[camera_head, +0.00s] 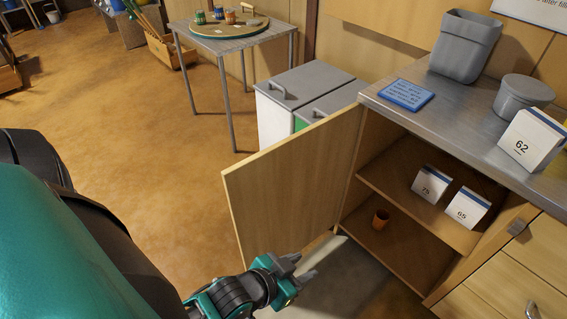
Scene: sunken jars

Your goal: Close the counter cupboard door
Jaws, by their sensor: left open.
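The counter cupboard door (290,185) is a pale wood panel that stands wide open, swung out to the left of the cupboard. My left gripper (304,267) is open and empty at the door's lower edge in the picture, overlapping the panel. I cannot tell whether it touches the door. My right gripper is not in view.
The metal countertop (455,130) carries a blue tile (406,95), a grey bin (465,46), a grey round jar (522,96) and a box marked 62 (533,142). Lidded bins (300,85) stand behind the door. Drawers (520,280) are at right. Floor at left is clear.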

